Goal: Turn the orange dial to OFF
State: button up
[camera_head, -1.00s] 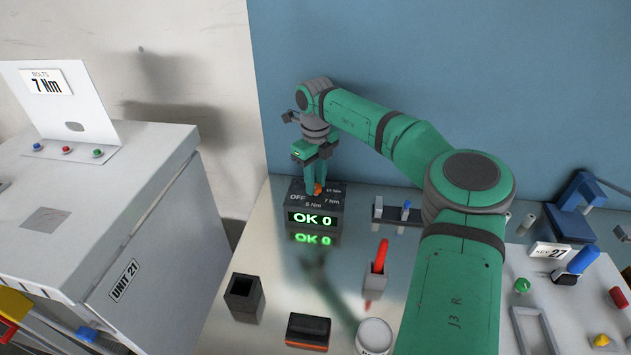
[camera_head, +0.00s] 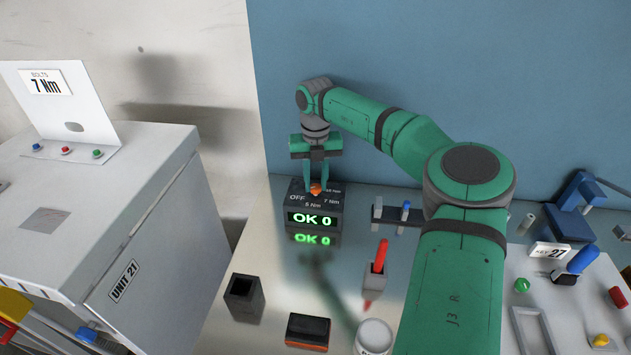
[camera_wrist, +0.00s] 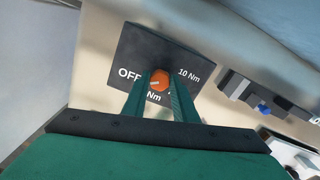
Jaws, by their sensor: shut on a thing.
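The orange dial (camera_head: 316,190) sits on top of a dark control box (camera_head: 332,221) whose front display reads OK 0. The top carries the labels OFF, 5 Nm, 7 Nm and 10 Nm. My gripper (camera_head: 317,186) points down with its green fingers shut on the dial, one on each side. In the wrist view, the dial (camera_wrist: 160,78) shows between the fingertips, with a small pale mark on its lower left part. OFF lies left of it and 10 Nm upper right; the fingers partly cover the other labels. I cannot tell for certain which label the mark points to.
A holder with a red-handled tool (camera_head: 378,264), a dark open box (camera_head: 243,297) and a black-and-orange block (camera_head: 308,331) stand on the bench in front. A white cabinet (camera_head: 160,210) stands left. A blue wall (camera_head: 420,60) rises behind.

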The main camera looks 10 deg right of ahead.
aim_at(316, 186)
dwell(0.5)
jog(key=o, duration=1)
jog(key=shift+o, duration=0.2)
notch_tip(316, 186, up, 11)
jog(key=shift+f, duration=0.1)
